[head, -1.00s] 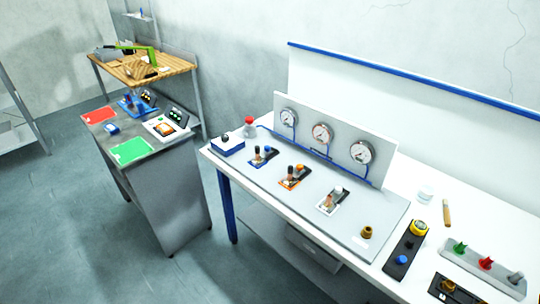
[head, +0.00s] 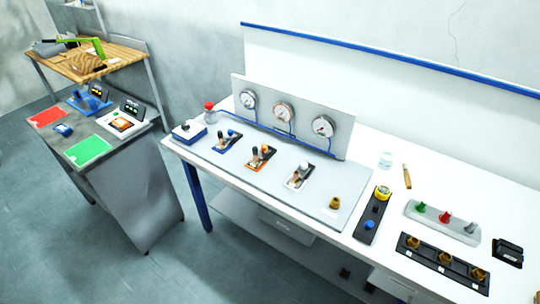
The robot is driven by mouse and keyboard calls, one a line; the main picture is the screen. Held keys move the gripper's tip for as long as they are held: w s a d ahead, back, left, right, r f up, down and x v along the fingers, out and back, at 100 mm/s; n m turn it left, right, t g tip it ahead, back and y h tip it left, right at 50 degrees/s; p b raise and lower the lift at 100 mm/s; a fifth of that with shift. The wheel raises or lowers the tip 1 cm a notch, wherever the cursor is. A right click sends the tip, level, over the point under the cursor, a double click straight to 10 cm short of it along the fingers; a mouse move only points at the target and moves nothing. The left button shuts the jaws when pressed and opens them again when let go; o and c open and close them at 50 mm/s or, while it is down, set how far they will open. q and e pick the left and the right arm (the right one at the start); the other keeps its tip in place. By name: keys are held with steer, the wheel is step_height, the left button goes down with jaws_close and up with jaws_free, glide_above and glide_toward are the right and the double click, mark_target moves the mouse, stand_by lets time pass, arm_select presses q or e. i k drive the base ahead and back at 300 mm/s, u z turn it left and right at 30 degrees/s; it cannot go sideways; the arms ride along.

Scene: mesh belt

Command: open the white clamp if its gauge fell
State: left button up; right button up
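The white clamp (head: 300,176) sits on the grey panel, the rightmost of three clamps. Its lever detail is too small to tell whether it is open. The orange clamp (head: 261,157) is left of it, and the blue clamp (head: 227,141) is farther left. Three round gauges stand on the upright plate behind: a left gauge (head: 248,98), a middle gauge (head: 284,112) and a right gauge (head: 323,126), which is behind the white clamp. Their needle readings are too small to tell. Neither of my grippers is in view.
A brass fitting (head: 335,203) stands right of the white clamp. A black strip (head: 372,215) with a yellow-topped part, a grey rack (head: 442,222) of coloured knobs and a black block (head: 442,262) of brass fittings lie farther right. A grey cabinet (head: 135,205) stands left across a floor gap.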

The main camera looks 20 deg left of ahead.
mark_target(303, 170)
steer(key=z, duration=0.1)
steer(key=i, duration=1.3)
steer(key=u, duration=0.3)
